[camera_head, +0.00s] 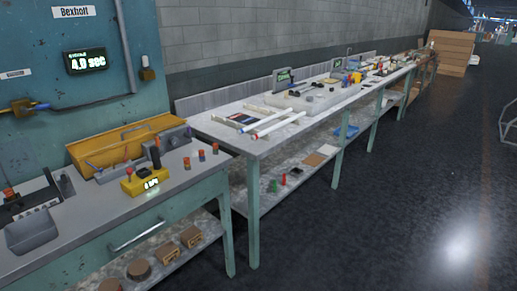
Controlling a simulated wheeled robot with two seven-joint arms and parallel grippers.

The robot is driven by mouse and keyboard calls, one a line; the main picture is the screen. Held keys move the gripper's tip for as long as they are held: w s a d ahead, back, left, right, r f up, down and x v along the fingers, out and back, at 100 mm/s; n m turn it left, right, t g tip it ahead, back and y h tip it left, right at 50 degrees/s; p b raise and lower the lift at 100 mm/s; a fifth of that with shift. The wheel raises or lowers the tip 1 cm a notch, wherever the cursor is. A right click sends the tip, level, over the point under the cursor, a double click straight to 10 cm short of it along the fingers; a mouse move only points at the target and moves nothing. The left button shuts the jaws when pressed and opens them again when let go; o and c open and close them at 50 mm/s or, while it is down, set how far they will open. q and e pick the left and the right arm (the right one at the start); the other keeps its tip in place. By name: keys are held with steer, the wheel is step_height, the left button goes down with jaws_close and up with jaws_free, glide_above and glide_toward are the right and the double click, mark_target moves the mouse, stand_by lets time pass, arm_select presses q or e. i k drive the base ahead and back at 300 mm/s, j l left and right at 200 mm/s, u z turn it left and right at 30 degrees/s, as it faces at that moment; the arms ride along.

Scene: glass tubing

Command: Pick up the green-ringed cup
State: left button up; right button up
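I cannot make out a green-ringed cup for certain. Several small dark cylinders with red or orange bands stand in a row at the right end of the near bench, among them a left one (187,163), a middle one (201,155) and a right one (215,148). They are too small to tell whether any has a green ring. A small green object (273,186) stands on the lower shelf of the second table, beside a red one (283,180). Neither of my grippers is in view.
The second table (215,127) holds white tubes (278,124). Dark floor (400,220) at the right is clear.

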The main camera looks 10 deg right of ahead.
mark_target(215, 152)
steer(key=i+j+u, duration=0.2)
steer(key=i, duration=0.3)
steer(key=i+u, duration=0.15)
steer(key=i, duration=0.4)
